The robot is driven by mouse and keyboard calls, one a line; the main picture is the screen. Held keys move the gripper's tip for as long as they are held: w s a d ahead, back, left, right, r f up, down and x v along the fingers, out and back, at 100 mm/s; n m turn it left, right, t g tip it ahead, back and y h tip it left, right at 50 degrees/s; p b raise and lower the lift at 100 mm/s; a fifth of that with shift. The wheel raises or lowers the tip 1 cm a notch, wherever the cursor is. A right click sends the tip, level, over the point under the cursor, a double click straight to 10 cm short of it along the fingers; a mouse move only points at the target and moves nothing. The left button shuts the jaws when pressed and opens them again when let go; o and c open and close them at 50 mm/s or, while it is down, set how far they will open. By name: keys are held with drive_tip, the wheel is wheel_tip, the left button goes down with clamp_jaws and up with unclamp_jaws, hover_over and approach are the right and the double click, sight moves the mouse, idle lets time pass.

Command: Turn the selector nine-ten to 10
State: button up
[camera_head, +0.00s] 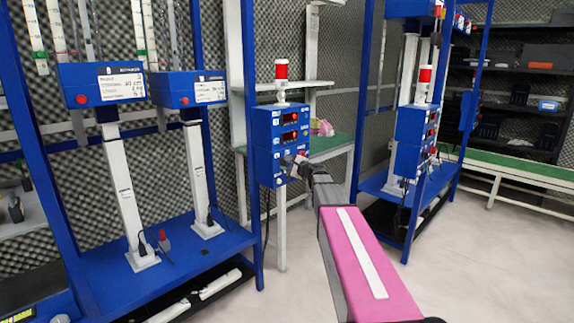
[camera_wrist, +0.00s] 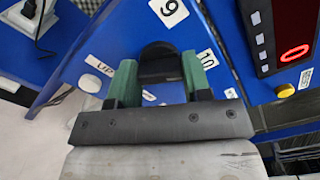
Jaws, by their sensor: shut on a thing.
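The selector nine-ten is a black knob (camera_wrist: 158,62) on a blue panel in the wrist view. The white label 9 (camera_wrist: 168,10) lies beyond it, and the white label 10 (camera_wrist: 208,58) lies just to its right. My gripper (camera_wrist: 158,80) has its green pads on both sides of the knob and is shut on it. Which label the knob points at I cannot tell, as the fingers hide part of it. In the head view my gripper (camera_head: 298,163) is at the lower right of the blue control box (camera_head: 266,165), and the knob is hidden there.
A red digital display (camera_wrist: 293,40) and a yellow button (camera_wrist: 285,90) are to the right of the knob. A red-topped signal lamp (camera_head: 281,72) stands on the control boxes. A blue rack post (camera_head: 252,130) is close on the left. Pale floor is open at the lower right.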

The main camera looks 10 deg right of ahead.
drive_tip(key=shift+m, duration=0.3)
drive_tip(key=o, duration=0.9)
drive_tip(key=shift+s, duration=0.1)
drive_tip(key=v, duration=1)
drive_tip(key=shift+s+d, duration=0.25)
drive_tip(key=shift+s, duration=0.05)
